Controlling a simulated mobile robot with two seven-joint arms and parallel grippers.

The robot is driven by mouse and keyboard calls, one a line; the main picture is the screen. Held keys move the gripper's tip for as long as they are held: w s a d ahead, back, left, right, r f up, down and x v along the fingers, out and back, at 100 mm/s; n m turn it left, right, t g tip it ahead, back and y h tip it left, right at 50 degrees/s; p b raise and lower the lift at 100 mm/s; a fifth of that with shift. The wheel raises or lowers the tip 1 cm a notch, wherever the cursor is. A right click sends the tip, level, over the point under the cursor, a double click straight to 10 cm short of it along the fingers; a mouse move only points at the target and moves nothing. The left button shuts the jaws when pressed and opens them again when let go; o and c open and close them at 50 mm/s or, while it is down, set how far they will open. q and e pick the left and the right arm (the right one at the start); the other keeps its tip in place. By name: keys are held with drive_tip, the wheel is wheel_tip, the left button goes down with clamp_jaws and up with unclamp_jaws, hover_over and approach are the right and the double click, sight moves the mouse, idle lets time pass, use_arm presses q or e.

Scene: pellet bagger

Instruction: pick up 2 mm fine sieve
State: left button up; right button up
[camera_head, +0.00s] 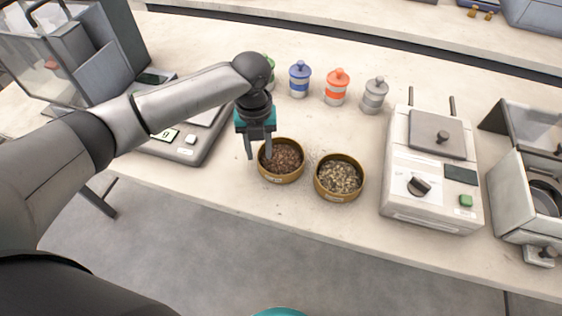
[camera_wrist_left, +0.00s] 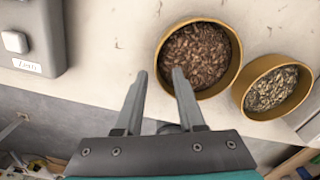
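Two round brass-rimmed sieves stand side by side on the bench. The left sieve (camera_head: 281,179) holds dark brown pellets; the right sieve (camera_head: 338,196) holds pale, greenish grains. Their front labels are too small to read, so I cannot tell which is the 2 mm fine one. Both also show in the left wrist view, the brown-filled one (camera_wrist_left: 238,62) and the pale-filled one (camera_wrist_left: 243,82). My left gripper (camera_head: 258,156) is open and empty, pointing down at the left sieve's left rim. One fingertip overlaps that rim in the wrist view (camera_wrist_left: 160,73); contact is unclear. My right gripper is not seen.
A grey scale (camera_head: 188,148) lies left of the sieves. A white machine (camera_head: 432,170) with a knob stands to the right. Blue (camera_head: 299,80), orange (camera_head: 337,87) and grey (camera_head: 374,96) lidded jars stand behind. The bench front edge is close before the sieves.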

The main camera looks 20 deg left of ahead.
sight(281, 160)
use_arm(q)
wheel_tip(281, 160, down, 3)
drive_tip(key=shift+w+a+f, duration=0.15)
drive_tip(key=shift+f, duration=0.05)
clamp_jaws()
idle(1.4)
